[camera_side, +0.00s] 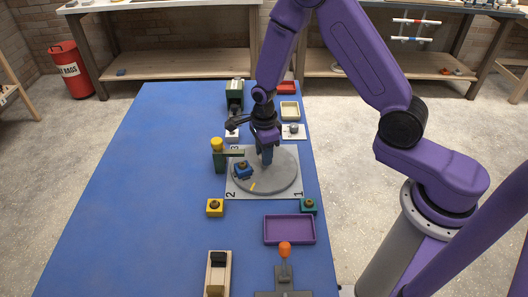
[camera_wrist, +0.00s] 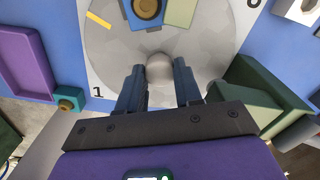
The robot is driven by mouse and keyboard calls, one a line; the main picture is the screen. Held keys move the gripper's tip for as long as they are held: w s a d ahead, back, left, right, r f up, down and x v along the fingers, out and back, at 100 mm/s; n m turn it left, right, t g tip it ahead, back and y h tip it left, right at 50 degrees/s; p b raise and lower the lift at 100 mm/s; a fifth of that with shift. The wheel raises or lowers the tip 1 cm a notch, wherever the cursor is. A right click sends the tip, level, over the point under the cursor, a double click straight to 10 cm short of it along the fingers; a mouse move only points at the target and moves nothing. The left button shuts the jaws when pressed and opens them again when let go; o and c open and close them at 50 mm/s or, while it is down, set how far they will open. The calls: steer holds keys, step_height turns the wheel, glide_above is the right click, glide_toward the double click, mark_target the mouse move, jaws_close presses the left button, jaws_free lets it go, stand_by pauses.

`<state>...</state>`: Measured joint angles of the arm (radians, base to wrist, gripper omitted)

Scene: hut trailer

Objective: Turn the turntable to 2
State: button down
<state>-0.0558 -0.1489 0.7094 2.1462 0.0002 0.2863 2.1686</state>
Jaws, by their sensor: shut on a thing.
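The turntable (camera_side: 277,183) is a grey disc on a white square plate (camera_side: 238,194) with numbers at its corners. It also shows in the wrist view (camera_wrist: 110,45). Its yellow mark (camera_side: 252,187) lies between the 2 and the 1, nearer the 2; it shows in the wrist view (camera_wrist: 98,20). A blue block with a brown round top (camera_side: 242,170) sits on the disc. My gripper (camera_side: 267,158) points down over the disc. In the wrist view my gripper (camera_wrist: 159,80) is shut on a grey rounded knob (camera_wrist: 160,66). In the side view the fingers hide the knob.
A yellow block (camera_side: 215,208), a teal block (camera_side: 308,206) and a purple tray (camera_side: 289,230) lie nearer. The blue table's left side (camera_side: 130,200) is clear.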

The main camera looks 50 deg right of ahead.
steer(key=shift+m, duration=2.3)
steer(key=c, duration=0.8)
jaws_free()
steer(key=shift+o, duration=0.2)
steer(key=shift+r, duration=0.15)
step_height(320, 180, up, 17)
steer(key=shift+r, duration=0.1)
